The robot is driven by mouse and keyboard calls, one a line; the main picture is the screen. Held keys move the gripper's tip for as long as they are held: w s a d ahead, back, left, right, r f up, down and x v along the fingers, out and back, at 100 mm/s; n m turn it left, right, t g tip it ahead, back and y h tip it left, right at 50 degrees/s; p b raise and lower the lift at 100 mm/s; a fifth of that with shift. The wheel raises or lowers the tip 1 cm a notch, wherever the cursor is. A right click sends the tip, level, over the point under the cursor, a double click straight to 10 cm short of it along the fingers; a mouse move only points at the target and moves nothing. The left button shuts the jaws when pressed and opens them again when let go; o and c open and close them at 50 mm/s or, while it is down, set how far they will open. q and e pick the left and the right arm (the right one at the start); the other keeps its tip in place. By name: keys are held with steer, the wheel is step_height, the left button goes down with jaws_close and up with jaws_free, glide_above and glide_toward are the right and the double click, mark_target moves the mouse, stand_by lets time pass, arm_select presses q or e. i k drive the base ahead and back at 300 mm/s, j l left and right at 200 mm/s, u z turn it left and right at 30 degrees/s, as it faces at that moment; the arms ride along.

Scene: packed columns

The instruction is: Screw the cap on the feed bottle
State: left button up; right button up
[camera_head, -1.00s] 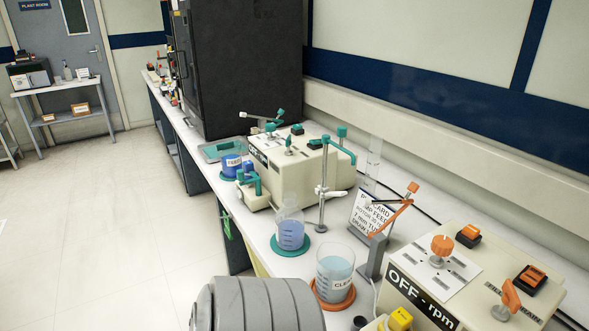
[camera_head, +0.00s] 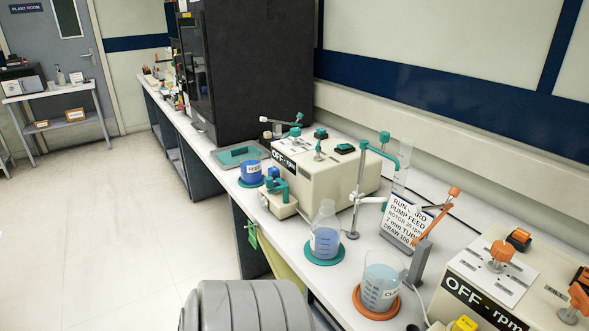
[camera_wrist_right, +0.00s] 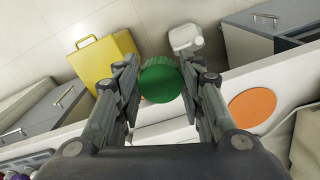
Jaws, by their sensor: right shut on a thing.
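An open clear bottle with blue liquid (camera_head: 326,240) stands upright on a green round mat (camera_head: 318,258) in the head view; no cap shows on its neck. A blue beaker with a label that seems to read FEED (camera_head: 250,173) stands farther back. In the right wrist view my right gripper (camera_wrist_right: 160,84) is shut on a round green cap (camera_wrist_right: 160,80), held between its two fingers. The bottle cannot be made out in the wrist view. My left gripper is in neither view.
A clear beaker (camera_head: 381,283) stands on an orange mat (camera_head: 377,303) near the bottle. In the wrist view, a yellow box (camera_wrist_right: 100,68) and white jug (camera_wrist_right: 186,38) lie beyond the bench edge.

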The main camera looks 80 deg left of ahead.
mark_target(326, 226)
steer(key=k+j, duration=0.4)
steer(key=k+u, duration=0.1)
steer(key=u, duration=1.35)
